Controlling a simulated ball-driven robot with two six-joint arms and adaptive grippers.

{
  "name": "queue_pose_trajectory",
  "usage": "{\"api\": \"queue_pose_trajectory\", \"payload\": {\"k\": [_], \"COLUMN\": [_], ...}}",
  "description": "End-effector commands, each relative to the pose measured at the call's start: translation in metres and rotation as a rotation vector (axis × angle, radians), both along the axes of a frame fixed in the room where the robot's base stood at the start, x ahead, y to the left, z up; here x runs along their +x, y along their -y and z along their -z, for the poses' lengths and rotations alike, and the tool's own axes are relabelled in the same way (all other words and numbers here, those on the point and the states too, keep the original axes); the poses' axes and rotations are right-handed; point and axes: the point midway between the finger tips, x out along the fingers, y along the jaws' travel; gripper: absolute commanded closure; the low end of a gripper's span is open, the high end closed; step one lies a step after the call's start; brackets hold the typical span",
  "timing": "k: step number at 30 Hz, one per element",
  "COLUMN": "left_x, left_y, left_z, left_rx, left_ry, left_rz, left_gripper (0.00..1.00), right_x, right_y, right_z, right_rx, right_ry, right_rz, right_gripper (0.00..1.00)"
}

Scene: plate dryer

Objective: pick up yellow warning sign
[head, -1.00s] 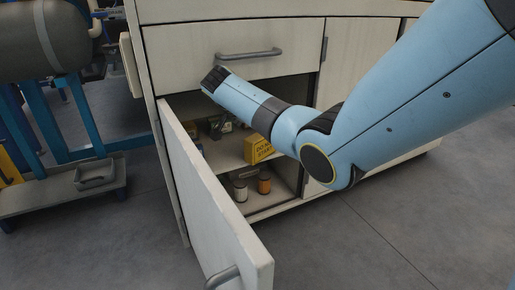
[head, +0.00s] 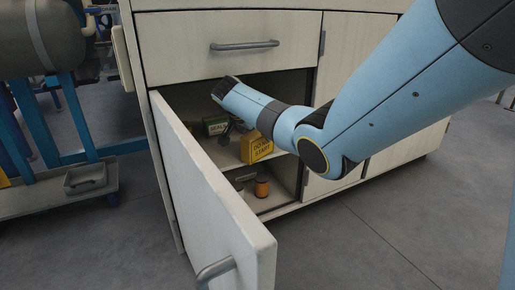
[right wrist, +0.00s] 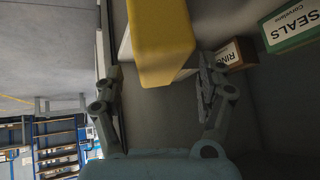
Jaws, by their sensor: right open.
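The yellow warning sign (head: 257,147), a box-like block with black "DO NOT START" lettering, stands on the middle shelf inside the open cabinet. In the right wrist view its yellow body (right wrist: 160,38) fills the top middle. My right gripper (head: 232,130) is partly hidden behind my forearm at the shelf, just left of the sign. In the right wrist view my right gripper (right wrist: 158,88) is open, its fingers apart and empty, with the sign ahead between them in the picture. Contact is not visible. My left gripper is not in view.
A green-and-white SEALS box (head: 216,125) stands left of the sign; a brown RING box (right wrist: 230,54) is near the right finger. An orange can (head: 262,187) is on the lower shelf. The open door (head: 215,205) and drawer front (head: 225,58) bound the opening.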

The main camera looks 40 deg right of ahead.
Motion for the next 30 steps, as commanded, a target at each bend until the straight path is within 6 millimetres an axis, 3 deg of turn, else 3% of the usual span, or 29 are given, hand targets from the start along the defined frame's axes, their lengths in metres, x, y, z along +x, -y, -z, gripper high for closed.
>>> {"api": "queue_pose_trajectory", "payload": {"k": [5,22,30], "left_x": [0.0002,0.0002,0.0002], "left_y": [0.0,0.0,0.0], "left_z": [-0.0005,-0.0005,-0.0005], "left_rx": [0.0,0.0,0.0], "left_ry": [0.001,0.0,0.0], "left_rz": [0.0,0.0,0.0], "left_gripper": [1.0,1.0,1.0], "right_x": [0.0003,0.0001,0.0004], "right_y": [0.0002,0.0,0.0001], "right_z": [-0.001,-0.0007,-0.0011], "right_rx": [0.0,0.0,-0.001], "right_ry": [0.001,0.0,0.001], "right_rz": [-0.001,0.0,0.0], "right_gripper": [0.26,0.99,1.0]}}
